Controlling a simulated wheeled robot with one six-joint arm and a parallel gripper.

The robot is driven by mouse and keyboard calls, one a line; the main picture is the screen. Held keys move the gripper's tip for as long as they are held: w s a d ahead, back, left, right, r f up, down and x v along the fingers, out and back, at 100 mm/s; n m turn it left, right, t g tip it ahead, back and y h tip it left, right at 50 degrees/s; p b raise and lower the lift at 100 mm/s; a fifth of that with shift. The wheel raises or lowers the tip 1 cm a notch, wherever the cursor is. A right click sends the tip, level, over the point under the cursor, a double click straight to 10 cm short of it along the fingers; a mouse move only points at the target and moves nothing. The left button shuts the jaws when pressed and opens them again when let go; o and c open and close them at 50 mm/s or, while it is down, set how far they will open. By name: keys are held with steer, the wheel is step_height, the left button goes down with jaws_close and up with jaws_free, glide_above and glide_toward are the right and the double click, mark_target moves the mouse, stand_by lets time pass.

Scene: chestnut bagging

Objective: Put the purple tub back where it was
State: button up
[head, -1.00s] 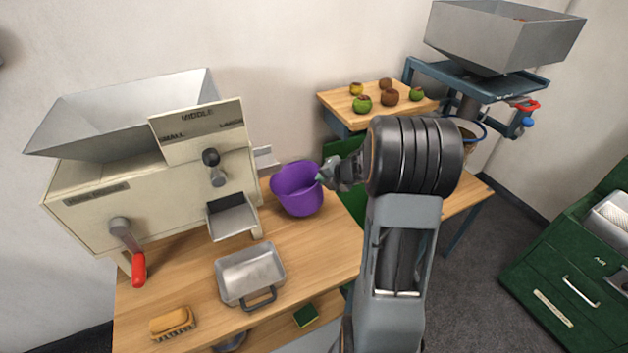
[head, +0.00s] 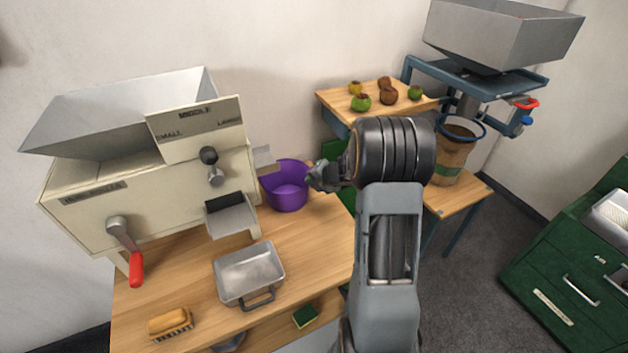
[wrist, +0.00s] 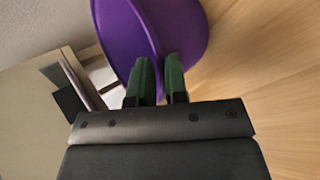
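The purple tub (head: 286,197) is upright at the back of the wooden bench, just right of the sorting machine and by its side chute (head: 264,160). I cannot tell whether its base touches the bench. My gripper (head: 315,176) is at the tub's right rim. In the wrist view, the green fingers of my gripper (wrist: 158,82) stand on either side of the wall of the tub (wrist: 128,38), shut on it. The tub looks empty in the head view; its far lower part is partly out of the wrist view.
The cream sorting machine (head: 90,205) stands left of the tub. A metal tray (head: 250,272) and a brush (head: 170,322) lie on the bench (head: 300,250) in front. A small raised table (head: 340,104) with several fruits is behind right.

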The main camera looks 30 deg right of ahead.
steer(key=o, duration=0.4)
steer(key=shift+c, duration=0.2)
steer(key=p+v, duration=0.2)
steer(key=v, duration=1)
step_height(320, 180, up, 9)
steer(key=a+m+t+h, duration=0.2)
steer(key=m+h, duration=0.5)
steer(key=m, duration=0.5)
steer(key=s+a+f+m+g+y, duration=0.3)
steer(key=s+a+m+g, duration=0.4)
steer(key=s+a+m, duration=0.6)
steer(key=s+a, duration=0.1)
steer(key=s, duration=0.2)
steer(key=shift+s+a+m+g, duration=0.3)
steer(key=shift+s+a, duration=0.05)
steer(key=shift+a, duration=0.05)
